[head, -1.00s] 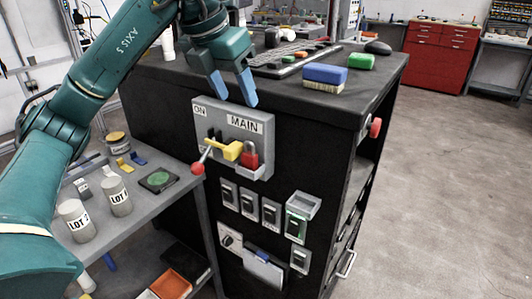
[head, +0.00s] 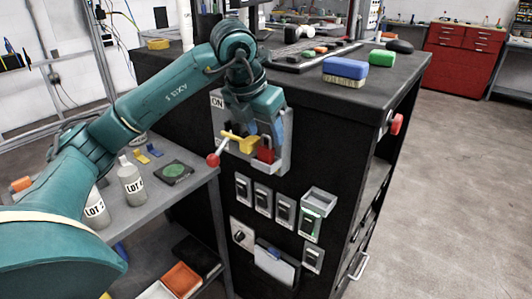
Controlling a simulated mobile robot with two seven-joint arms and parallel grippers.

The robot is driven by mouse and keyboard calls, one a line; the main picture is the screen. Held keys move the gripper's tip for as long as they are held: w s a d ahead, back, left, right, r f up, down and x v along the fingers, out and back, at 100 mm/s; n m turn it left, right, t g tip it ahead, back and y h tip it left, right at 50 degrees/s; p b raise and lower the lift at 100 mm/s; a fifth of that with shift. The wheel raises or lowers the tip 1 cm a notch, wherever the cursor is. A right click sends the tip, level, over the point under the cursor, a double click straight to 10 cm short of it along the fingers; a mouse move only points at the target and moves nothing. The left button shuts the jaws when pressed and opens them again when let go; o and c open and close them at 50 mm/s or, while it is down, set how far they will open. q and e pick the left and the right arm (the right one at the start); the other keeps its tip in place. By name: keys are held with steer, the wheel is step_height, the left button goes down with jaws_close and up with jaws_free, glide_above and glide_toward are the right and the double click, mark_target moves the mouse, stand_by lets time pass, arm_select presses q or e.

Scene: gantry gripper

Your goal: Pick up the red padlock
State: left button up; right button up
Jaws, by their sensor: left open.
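The red padlock (head: 266,155) sits on the grey MAIN switch panel (head: 285,160) on the black cabinet's side. Its upper part is hidden by my left gripper. A yellow bar (head: 240,142) is just left of it, with a red-knobbed lever (head: 213,159) further left. My left gripper (head: 268,143) points down in front of the panel, open, its fingers at the padlock's top. I cannot tell whether they touch it. My right gripper is not in view.
The black cabinet (head: 180,110) carries a blue and tan sponge (head: 345,69), a green block (head: 382,58) and a keyboard (head: 300,56). A grey bench (head: 160,212) at left holds LOT bottles (head: 131,183). Switches (head: 263,197) lie below the panel. The floor at right is clear.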

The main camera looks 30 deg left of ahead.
arm_select(q)
steer(key=shift+w+f, duration=0.1)
steer(key=shift+f, duration=0.15)
steer(key=shift+c, duration=0.4)
jaws_close()
